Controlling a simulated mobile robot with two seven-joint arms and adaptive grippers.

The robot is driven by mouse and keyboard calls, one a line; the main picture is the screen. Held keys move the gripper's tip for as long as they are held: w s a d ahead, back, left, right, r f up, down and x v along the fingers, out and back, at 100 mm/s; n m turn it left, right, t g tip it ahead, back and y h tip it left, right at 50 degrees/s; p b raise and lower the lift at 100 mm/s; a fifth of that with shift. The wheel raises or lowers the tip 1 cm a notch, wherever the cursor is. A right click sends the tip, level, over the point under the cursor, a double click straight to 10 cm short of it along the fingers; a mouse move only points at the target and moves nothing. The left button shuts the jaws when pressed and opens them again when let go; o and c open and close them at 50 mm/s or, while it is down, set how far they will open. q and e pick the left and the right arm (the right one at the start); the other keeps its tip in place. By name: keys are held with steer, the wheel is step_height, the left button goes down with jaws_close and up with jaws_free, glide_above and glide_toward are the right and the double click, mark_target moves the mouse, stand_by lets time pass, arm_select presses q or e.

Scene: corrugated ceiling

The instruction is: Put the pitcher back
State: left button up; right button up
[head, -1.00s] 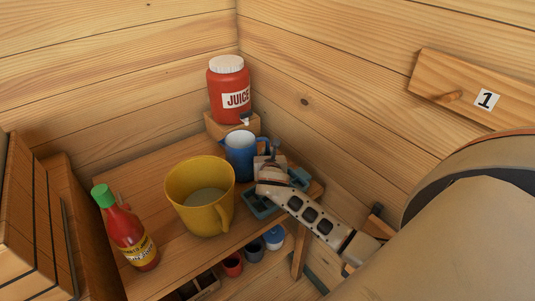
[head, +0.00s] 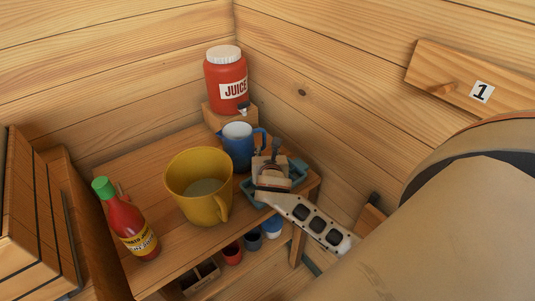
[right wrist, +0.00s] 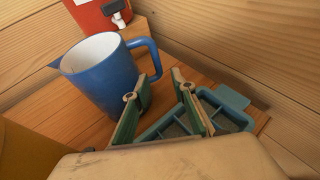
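The blue pitcher (head: 237,150) stands upright on the wooden shelf, just below the juice jar's spigot. Its handle points right. In the right wrist view, the pitcher (right wrist: 98,78) is at upper left with its white inside showing. My right gripper (head: 267,146) is just right of the pitcher, near its handle. In the right wrist view its two green-sided fingers (right wrist: 156,88) are apart with nothing held between them. The handle lies beyond the fingertips, and the left finger overlaps the pitcher's side in the picture. My left gripper is not in view.
A red juice jar (head: 227,82) sits on a wooden block behind the pitcher. A yellow mug (head: 190,190) and a sauce bottle (head: 128,222) stand to the left. A blue-grey ice tray (right wrist: 224,108) lies below my right gripper. Several cups (head: 252,240) sit under the shelf.

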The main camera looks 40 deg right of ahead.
steer(key=v, duration=0.4)
stand_by(0.5)
steer(key=s+f+m, duration=0.1)
steer(key=s+m, duration=0.2)
steer(key=s+f+m+g+y, duration=0.1)
steer(key=s+m, duration=0.3)
steer(key=s+f+m+g, duration=0.1)
steer(key=s+m, duration=0.2)
steer(key=shift+s+a+f, duration=0.25)
steer(key=shift+a, duration=0.1)
steer(key=s+m+g+y, duration=0.2)
steer(key=s+m, duration=1)
steer(key=m, duration=0.1)
steer(key=w+a+f+m+t+y, duration=0.2)
steer(key=a+f+y, duration=0.5)
steer(key=a+f, duration=0.7)
steer(key=a+t, duration=0.1)
steer(key=a, duration=0.1)
steer(key=shift+a+f, duration=0.2)
steer(key=shift+a, duration=0.15)
